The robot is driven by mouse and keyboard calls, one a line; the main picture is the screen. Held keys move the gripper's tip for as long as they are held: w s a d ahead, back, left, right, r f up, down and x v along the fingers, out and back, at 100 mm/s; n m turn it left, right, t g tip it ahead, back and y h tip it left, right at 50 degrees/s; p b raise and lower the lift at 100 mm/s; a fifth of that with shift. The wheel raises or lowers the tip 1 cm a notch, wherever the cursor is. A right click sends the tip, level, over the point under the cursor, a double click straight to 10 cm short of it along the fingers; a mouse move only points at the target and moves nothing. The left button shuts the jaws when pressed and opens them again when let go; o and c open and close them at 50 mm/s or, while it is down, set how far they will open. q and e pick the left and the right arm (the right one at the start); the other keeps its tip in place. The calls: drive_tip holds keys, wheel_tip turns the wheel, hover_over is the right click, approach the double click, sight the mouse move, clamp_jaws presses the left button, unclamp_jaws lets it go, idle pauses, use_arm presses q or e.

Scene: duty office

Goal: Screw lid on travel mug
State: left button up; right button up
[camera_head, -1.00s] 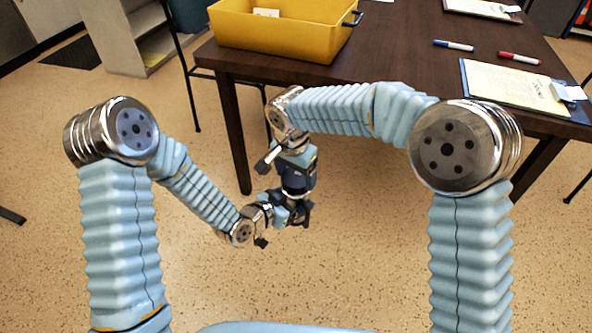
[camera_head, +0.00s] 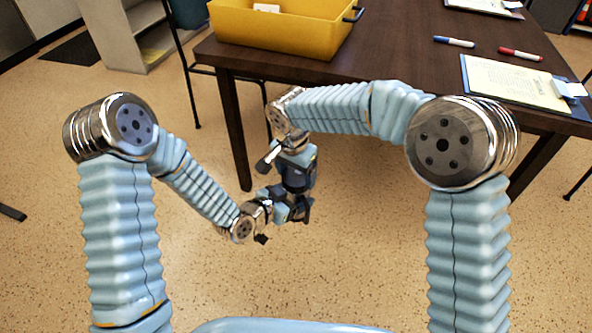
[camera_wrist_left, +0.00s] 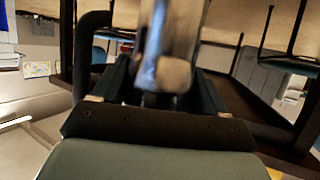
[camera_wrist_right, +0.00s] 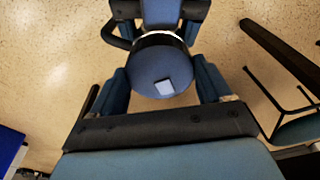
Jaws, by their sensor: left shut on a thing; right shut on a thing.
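The blue round lid (camera_wrist_right: 160,72), with a pale square mark on top, sits between the fingers of my right gripper (camera_wrist_right: 160,85) in the right wrist view. A pale rim edge shows just behind the lid, and a dark curved handle (camera_wrist_right: 116,36) sticks out beside it. In the left wrist view a shiny silver surface, likely the mug (camera_wrist_left: 172,45), stands between the fingers of my left gripper (camera_wrist_left: 165,88). In the head view my right gripper (camera_head: 296,192) meets my left gripper (camera_head: 285,212); mug and lid are mostly hidden there. How tightly the lid is seated cannot be told.
A dark table (camera_head: 390,62) stands behind my arms. It carries a yellow bin (camera_head: 280,38), a blue marker (camera_head: 454,41), a red marker (camera_head: 520,54) and a clipboard (camera_head: 510,80). A shelf (camera_head: 125,40) is at the back left. The floor below the grippers is clear.

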drive_tip(key=m, duration=0.5)
drive_tip(key=shift+w+a+m+h, duration=0.1)
drive_tip(key=shift+a+m+h, duration=0.05)
drive_tip(key=shift+m+h, duration=0.15)
drive_tip(key=m+g, duration=0.1)
drive_tip(key=m, duration=0.3)
drive_tip(key=shift+m, duration=0.3)
drive_tip(key=o, duration=1)
drive_tip(key=shift+c, duration=0.2)
drive_tip(key=shift+r, duration=2.2)
